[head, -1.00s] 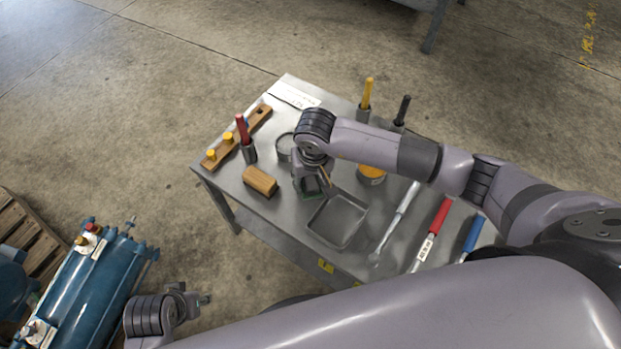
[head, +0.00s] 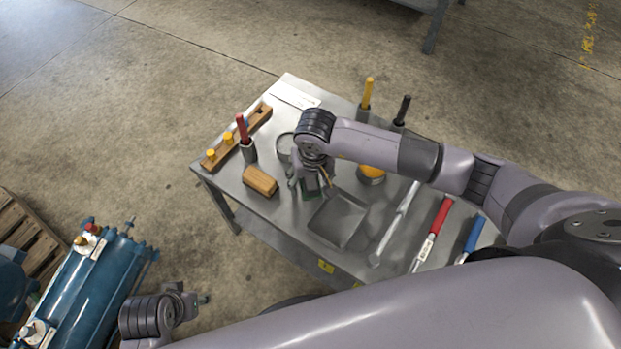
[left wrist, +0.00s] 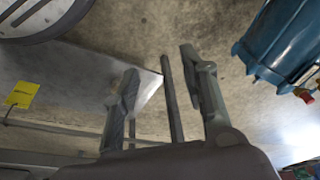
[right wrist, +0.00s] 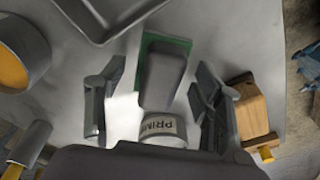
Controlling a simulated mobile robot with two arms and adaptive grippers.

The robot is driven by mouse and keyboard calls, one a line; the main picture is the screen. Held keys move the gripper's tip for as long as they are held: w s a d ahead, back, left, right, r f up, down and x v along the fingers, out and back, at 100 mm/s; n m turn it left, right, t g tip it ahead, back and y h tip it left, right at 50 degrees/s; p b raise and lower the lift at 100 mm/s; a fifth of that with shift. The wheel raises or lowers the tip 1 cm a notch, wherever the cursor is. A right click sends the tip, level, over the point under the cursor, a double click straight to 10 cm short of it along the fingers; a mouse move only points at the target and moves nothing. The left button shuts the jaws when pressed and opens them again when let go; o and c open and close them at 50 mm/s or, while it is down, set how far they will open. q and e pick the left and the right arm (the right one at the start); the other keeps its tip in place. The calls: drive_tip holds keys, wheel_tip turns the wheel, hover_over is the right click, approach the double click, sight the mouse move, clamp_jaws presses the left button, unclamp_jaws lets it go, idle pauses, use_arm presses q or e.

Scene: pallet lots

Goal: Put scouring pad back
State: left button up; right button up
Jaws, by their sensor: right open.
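The scouring pad shows in the right wrist view as a dark grey block (right wrist: 165,75) with a green layer (right wrist: 178,44). It appears to lie on the grey table beside the shallow metal tray (right wrist: 97,38). My right gripper (right wrist: 153,85) is open, with one finger on each side of the pad and gaps between. In the head view my right gripper (head: 309,188) is over the pad, left of the tray (head: 362,226), and mostly hides it. My left gripper (left wrist: 158,62) is open and empty, off the table's front edge, low at left in the head view (head: 190,299).
A wooden block (head: 260,181), a red-handled tool in a holder (head: 249,152) and a wooden peg rack (head: 222,152) stand left. A round tin labelled PRIME (right wrist: 163,128) is close by. Long-handled tools (head: 432,235) lie right. A blue tank (head: 88,278) stands on the floor.

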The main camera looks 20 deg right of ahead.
sight(312, 184)
drive_tip(key=shift+r, duration=0.15)
use_arm(q)
wheel_tip(312, 184, down, 7)
drive_tip(key=p, duration=0.2)
drive_tip(key=shift+s, duration=0.3)
use_arm(e)
wheel_tip(312, 184, up, 12)
drive_tip(key=s, duration=0.1)
drive_tip(key=shift+s, duration=0.2)
use_arm(q)
drive_tip(key=shift+g, duration=0.3)
